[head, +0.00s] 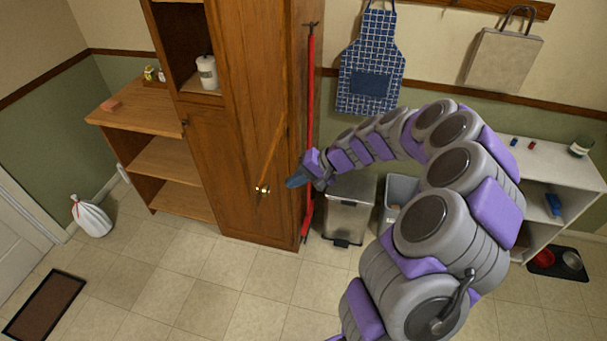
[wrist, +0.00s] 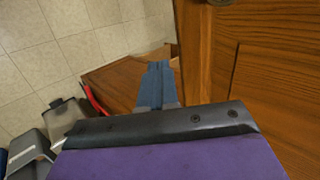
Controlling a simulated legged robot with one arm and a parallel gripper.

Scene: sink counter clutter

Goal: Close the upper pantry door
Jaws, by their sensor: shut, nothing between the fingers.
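The tall wooden pantry (head: 212,175) stands left of centre in the head view. Its upper compartment is open, with a white canister (head: 207,72) inside. The upper pantry door (head: 250,70) stands swung open, with a brass knob (head: 262,189) low on it. In the wrist view the door (wrist: 275,80) fills the right side, and its edge is close to my fingers. My gripper (head: 297,181) is just right of the door in the head view. Its blue fingers (wrist: 156,85) are shut and empty. I cannot tell whether they touch the door.
The lower pantry door (head: 208,150) looks shut. A red broom (head: 310,110) stands against the pantry's right side. A metal bin (head: 350,205) and a grey bin (head: 398,190) stand right of it. A shelf unit (head: 135,122) is at left. The floor in front is clear.

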